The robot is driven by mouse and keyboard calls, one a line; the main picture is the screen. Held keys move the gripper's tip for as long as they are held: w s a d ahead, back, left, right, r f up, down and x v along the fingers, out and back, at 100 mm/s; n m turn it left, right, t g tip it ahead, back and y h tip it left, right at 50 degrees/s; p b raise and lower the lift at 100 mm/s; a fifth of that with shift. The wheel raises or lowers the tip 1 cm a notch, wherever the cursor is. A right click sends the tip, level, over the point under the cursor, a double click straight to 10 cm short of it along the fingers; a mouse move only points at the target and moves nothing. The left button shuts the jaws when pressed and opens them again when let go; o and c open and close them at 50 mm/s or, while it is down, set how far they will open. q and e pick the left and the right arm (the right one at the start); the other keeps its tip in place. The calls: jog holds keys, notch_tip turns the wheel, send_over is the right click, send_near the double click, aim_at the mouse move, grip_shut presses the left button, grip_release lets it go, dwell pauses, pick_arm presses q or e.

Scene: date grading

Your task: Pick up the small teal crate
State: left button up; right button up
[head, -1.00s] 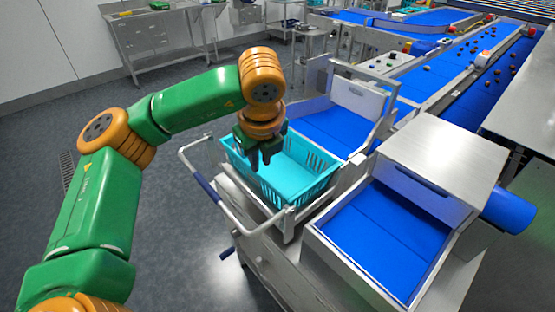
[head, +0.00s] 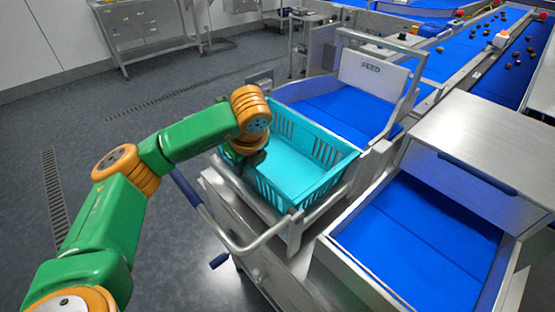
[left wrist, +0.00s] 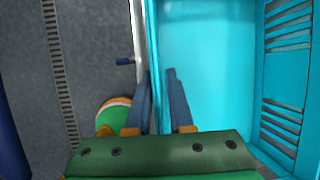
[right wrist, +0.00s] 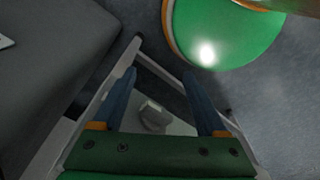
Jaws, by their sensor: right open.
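The small teal crate (head: 328,152) sits on the metal trolley frame, empty, with slotted walls. My left gripper (head: 253,160) is at the crate's left end wall, its fingertips largely hidden in the head view. In the left wrist view, the fingers of the left gripper (left wrist: 160,85) stand on either side of the crate's wall, one outside and one inside over the crate (left wrist: 215,60). The gap between them is narrow; whether they press on the wall is unclear. My right gripper (right wrist: 160,85) is open and empty, away from the crate.
A trolley handle (head: 262,240) curves around the crate's near left side. A blue feed bed with a sign reading FEED (head: 371,72) lies behind it. A metal-edged blue tray (head: 420,235) stands to the right. Belts (head: 470,50) carry small dark pieces at the back right.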

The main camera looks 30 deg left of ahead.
pick_arm(q)
jog(key=shift+x, duration=0.9)
grip_shut()
dwell(0.7)
